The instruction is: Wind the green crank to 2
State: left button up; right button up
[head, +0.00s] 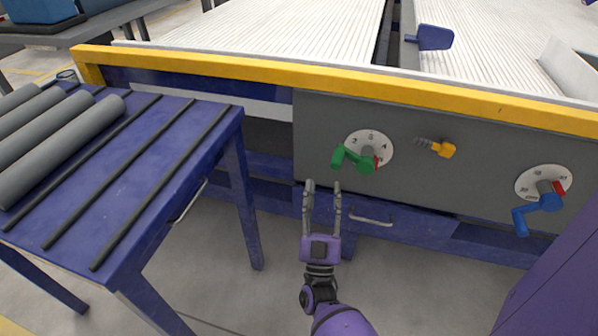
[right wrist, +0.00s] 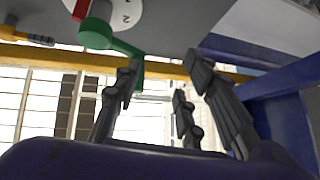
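The green crank (head: 355,161) sits on a white numbered dial (head: 384,141) on the grey panel. Its arm points left from the hub, with the handle at the left end, and a red mark shows right of the hub. Numbers 2, 3 and 4 seem to show along the dial's upper part. My right gripper (head: 322,185) is open and empty, just below and left of the handle. In the right wrist view the green crank (right wrist: 97,34) is at upper left, and its handle appears partly behind a finger; contact cannot be told. My left gripper is not in view.
A blue crank (head: 541,203) on its own dial is at the right of the panel, and a small orange knob (head: 442,149) lies between them. A yellow rail (head: 330,77) runs above. A blue table (head: 130,165) with grey pipes stands left. A drawer handle (head: 371,219) is below.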

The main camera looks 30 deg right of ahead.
aim_at(337, 160)
jog(key=d+r+h, duration=0.1)
jog(key=r, duration=0.1)
jog(key=d+r+h, duration=0.1)
jog(key=r, duration=0.2)
jog(key=w+d+r+m+g+h, duration=0.1)
jog(key=d+r, duration=0.1)
jog(key=shift+w+r, duration=0.1)
jog(key=shift+r, duration=0.3)
grip_shut()
